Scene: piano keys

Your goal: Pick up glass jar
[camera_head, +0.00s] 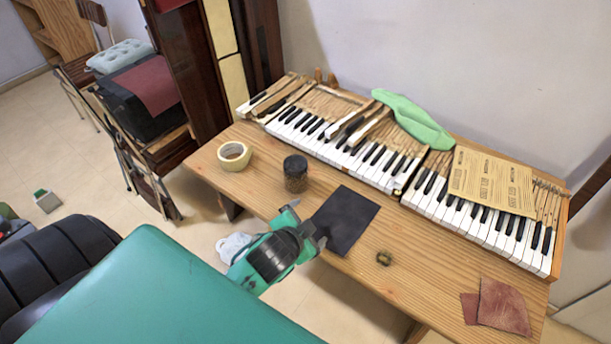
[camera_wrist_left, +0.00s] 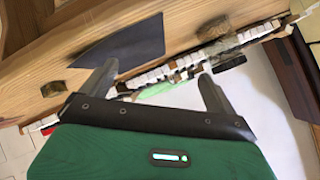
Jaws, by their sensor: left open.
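The glass jar (camera_head: 295,177) stands upright on the wooden table, left of the dark sheet. It has a dark lid and brownish contents. My left gripper (camera_head: 307,225) is at the table's front edge, in front of the jar and apart from it, with its fingers spread and nothing between them. In the left wrist view the two fingers of my left gripper (camera_wrist_left: 158,72) are wide apart. A dark round shape (camera_wrist_left: 228,62) shows there near the right finger; I cannot tell whether it is the jar. My right gripper is not in view.
A tape roll (camera_head: 234,156) lies left of the jar. A dark sheet (camera_head: 344,219) lies to its right, then a small brass piece (camera_head: 384,258) and reddish leather scraps (camera_head: 503,307). Piano keys (camera_head: 375,160) line the back, with a green cloth (camera_head: 412,119) on them.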

